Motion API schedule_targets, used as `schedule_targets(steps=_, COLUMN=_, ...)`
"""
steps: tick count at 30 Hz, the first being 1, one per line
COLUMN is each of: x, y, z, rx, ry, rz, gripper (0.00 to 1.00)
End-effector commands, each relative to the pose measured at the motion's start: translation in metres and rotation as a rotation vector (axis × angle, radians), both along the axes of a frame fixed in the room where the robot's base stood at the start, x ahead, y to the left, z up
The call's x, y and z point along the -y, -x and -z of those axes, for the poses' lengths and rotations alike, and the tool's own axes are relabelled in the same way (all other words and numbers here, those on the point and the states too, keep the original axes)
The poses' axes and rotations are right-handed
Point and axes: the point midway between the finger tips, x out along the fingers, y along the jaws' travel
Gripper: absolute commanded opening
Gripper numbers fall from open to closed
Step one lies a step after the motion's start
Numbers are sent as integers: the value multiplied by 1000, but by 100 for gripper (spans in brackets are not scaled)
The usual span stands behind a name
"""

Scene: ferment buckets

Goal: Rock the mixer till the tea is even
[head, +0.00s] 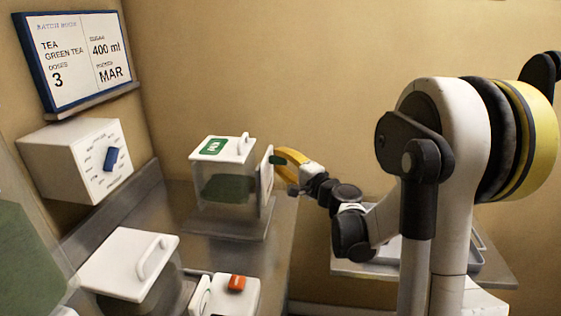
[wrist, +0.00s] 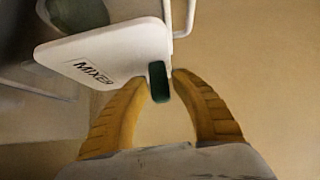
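The mixer (head: 226,190) is a clear box with dark green tea inside, a white lid and a green label. It stands upright on the grey counter. On its right side is a white plate, marked MIXER (wrist: 107,52) in the wrist view, with a dark green tab (wrist: 159,83) at its edge. My gripper (head: 280,157) is at this right side. In the wrist view, its yellow fingers (wrist: 163,78) reach either side of the tab. The left fingertip is partly hidden by the plate, so I cannot tell whether they clamp the tab. How even the tea is cannot be made out.
A white-lidded container (head: 128,268) and a white box with an orange top piece (head: 237,283) stand at the front. A white dial box (head: 75,160) and a board (head: 84,62) reading green tea are on the wall at left. A grey tray (head: 465,258) lies behind my arm.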

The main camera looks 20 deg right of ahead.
Motion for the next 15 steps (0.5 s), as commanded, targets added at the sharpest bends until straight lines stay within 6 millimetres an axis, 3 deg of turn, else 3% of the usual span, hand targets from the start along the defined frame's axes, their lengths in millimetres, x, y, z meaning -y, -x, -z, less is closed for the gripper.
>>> schedule_targets(steps=1, x=0, y=0, z=0, rx=0, ry=0, rz=0, gripper=11)
schedule_targets(steps=2, x=0, y=0, z=0, rx=0, ry=0, rz=0, gripper=2)
schedule_targets(steps=3, x=0, y=0, z=0, rx=0, ry=0, rz=0, gripper=0)
schedule_targets(steps=15, x=1, y=-1, z=-1, rx=-12, ry=-9, rz=0, gripper=0)
